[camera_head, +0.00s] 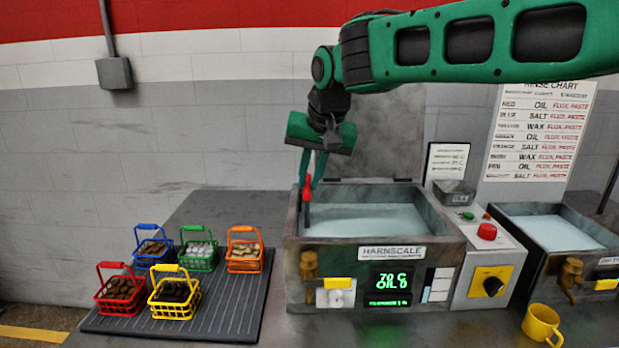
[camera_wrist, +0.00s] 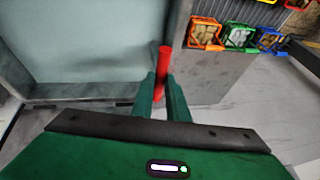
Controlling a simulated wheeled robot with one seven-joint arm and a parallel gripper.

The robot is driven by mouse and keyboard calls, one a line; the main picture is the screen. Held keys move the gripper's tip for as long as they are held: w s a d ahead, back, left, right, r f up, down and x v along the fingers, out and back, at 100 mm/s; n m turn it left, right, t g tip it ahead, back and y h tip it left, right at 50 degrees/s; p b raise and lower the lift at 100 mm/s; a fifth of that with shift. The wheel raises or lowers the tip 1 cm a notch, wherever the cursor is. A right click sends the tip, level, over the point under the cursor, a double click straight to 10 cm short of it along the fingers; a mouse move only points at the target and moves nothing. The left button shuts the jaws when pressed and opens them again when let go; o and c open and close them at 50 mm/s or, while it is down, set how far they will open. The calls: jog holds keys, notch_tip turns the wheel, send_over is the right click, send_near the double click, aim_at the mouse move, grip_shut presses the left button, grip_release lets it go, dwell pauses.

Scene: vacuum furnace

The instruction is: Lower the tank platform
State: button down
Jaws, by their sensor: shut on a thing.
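The tank (camera_head: 375,250), labelled HARNSCALE, stands in the middle of the bench with its lid raised behind it and pale liquid inside. The platform cannot be made out in the liquid. A red handle (camera_head: 307,188) stands upright at the tank's left rim, on a dark stem. My gripper (camera_head: 309,178) comes down from above and is shut on this handle. In the wrist view the red handle (camera_wrist: 165,56) shows between the two green fingers of my gripper (camera_wrist: 163,88), beside the tank wall.
Several coloured wire baskets stand on a dark ribbed mat (camera_head: 225,318) at left. A control box with a red button (camera_head: 486,231) and black knob (camera_head: 493,286) adjoins the tank. A second tank (camera_head: 555,232) and yellow mug (camera_head: 541,324) are at right. A brass tap (camera_head: 309,264) projects in front.

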jog(key=shift+f, duration=0.5)
jog(key=c, duration=1.7)
grip_release()
jog(key=v, duration=1)
jog(key=shift+d+r, duration=0.1)
jog(key=shift+r, duration=0.2)
jog(key=shift+s, duration=0.15)
